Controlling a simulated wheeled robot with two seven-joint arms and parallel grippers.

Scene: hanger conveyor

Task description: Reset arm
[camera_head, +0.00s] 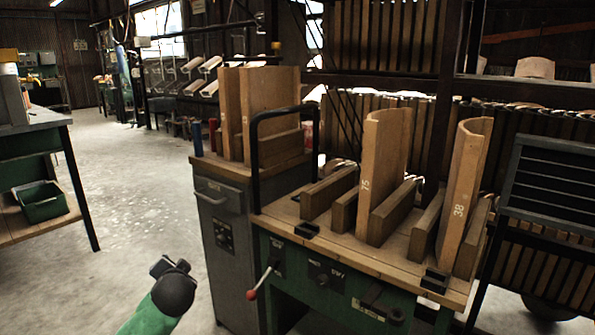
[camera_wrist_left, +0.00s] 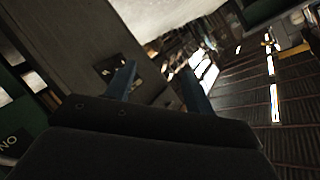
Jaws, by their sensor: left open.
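My left arm comes in at the bottom of the head view, with a green link and a dark rounded wrist. My left gripper (camera_head: 167,266) is small and dark there, over the bare floor left of the grey cabinet (camera_head: 228,240). In the left wrist view my left gripper (camera_wrist_left: 160,78) shows two bluish fingers spread apart with nothing between them. The fingertips are hard to make out in the head view. My right gripper does not show in either view.
A wooden-topped bench (camera_head: 330,236) with a green front and curved wooden pieces marked 15 (camera_head: 378,170) and 38 (camera_head: 462,200) stands at right. A red-tipped lever (camera_head: 252,294) sticks out from it. A table (camera_head: 30,132) stands at left. Concrete floor (camera_head: 120,200) lies open between.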

